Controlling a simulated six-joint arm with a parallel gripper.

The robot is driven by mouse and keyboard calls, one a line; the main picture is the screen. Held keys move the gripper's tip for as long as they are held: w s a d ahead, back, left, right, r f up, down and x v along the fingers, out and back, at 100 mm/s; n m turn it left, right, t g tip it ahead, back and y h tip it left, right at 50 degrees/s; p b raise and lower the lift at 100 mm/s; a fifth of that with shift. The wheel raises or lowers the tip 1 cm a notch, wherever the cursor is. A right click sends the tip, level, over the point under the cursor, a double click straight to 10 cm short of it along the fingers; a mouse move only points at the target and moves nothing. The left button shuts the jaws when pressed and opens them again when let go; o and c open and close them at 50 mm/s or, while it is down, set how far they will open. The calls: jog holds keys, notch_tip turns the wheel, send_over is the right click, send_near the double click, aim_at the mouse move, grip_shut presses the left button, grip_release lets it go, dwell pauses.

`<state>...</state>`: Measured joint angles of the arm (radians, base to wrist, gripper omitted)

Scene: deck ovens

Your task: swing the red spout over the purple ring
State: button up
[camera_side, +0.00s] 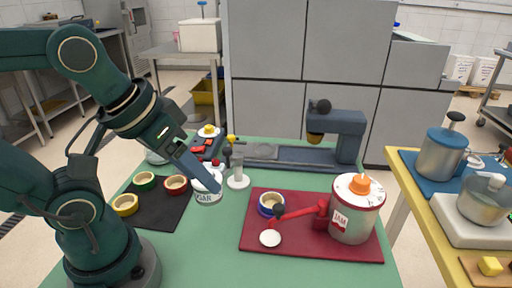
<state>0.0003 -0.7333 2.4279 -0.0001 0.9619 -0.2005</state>
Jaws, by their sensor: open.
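The red spout (298,213) reaches left from the jam dispenser (352,222), a white drum with a red rim and an orange knob. A dark knob (279,210) sits near the spout's outer end. That end is above or close to a white disc (270,238) on the red mat (330,247). The purple ring (264,210) lies on the mat just behind the spout's outer end, partly hidden by the dark knob. My gripper (217,189) is open, pointing down to the right, well left of the spout. It overlaps a white jar in this view; contact cannot be told.
The white jar (208,197) has a red knob. A white stand (238,181) is right of my gripper. A blue-grey machine (336,140) stands behind the mat.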

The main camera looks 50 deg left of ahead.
jog(key=w+r+n+g, duration=0.1)
jog(key=w+r+n, duration=0.2)
jog(key=n+g, duration=0.4)
jog(key=g, duration=0.1)
send_over(279, 206)
notch_tip(279, 206, down, 6)
jog(key=shift+f, duration=2.7)
grip_shut()
